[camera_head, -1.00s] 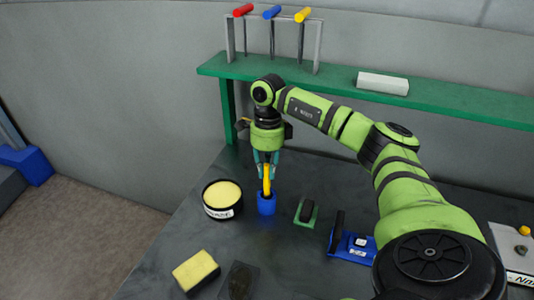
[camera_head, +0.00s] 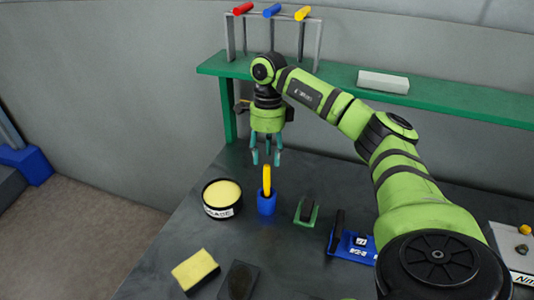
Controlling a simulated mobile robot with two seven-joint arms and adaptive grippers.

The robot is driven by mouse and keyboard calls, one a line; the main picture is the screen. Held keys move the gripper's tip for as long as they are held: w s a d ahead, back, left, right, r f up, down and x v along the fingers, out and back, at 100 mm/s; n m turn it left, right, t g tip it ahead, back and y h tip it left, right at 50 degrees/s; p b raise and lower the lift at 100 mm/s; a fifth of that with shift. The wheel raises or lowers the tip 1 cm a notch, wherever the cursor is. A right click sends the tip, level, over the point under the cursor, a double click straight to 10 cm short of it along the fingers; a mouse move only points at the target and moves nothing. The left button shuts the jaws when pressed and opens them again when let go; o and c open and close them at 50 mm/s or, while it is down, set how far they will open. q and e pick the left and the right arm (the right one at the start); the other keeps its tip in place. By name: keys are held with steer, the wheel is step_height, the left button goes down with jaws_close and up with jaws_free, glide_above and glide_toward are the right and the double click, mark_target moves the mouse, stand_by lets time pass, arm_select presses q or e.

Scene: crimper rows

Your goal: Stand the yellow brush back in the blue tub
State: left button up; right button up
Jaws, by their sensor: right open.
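The yellow brush (camera_head: 267,179) stands upright in the small blue tub (camera_head: 267,204) on the dark table. Its lower end is hidden inside the tub. My right gripper (camera_head: 265,159) is open and empty just above the brush, its fingertips pointing down and apart from it. My left gripper is not in view.
A round black tin with a yellow top (camera_head: 222,197) stands left of the tub. A green holder (camera_head: 307,210) and a blue one (camera_head: 351,244) are to its right. A yellow sponge (camera_head: 195,269) and dark pad (camera_head: 238,281) lie in front. A green shelf (camera_head: 330,85) runs behind.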

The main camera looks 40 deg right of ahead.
step_height(320, 180, up, 7)
steer(key=shift+w+d, duration=0.25)
steer(key=shift+d, duration=0.05)
steer(key=shift+f, duration=0.1)
stand_by(0.4)
